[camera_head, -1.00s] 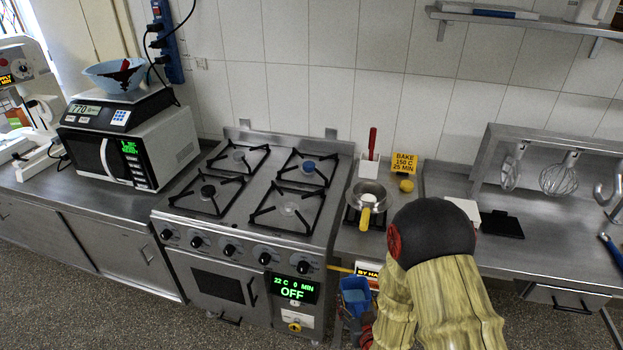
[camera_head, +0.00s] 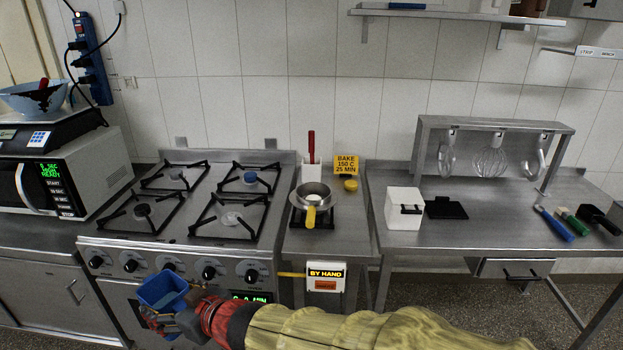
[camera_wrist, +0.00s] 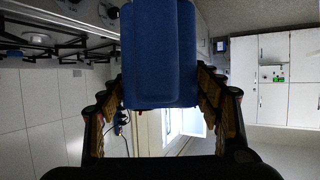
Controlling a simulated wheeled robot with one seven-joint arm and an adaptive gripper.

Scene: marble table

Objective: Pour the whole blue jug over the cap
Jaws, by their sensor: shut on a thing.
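The blue jug (camera_head: 162,289) is in my gripper (camera_head: 168,318), in front of the stove's front panel at the lower left of the head view. Its open top faces up and looks slightly tilted; blue shows inside. In the wrist view the jug (camera_wrist: 160,60) fills the upper middle, between the two fingers of my gripper (camera_wrist: 160,92). Several burner caps show on the stove. A blue one (camera_head: 250,178) is on the back right burner; the front right one (camera_head: 230,218) is grey. The pictures do not tell which cap is meant.
The stove (camera_head: 172,240) has black pan grates. A pan with a yellow handle (camera_head: 312,212) stands on the counter to its right. A microwave (camera_head: 58,180) with a scale and bowl is at the left. The right table (camera_head: 460,234) has bare space in front.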

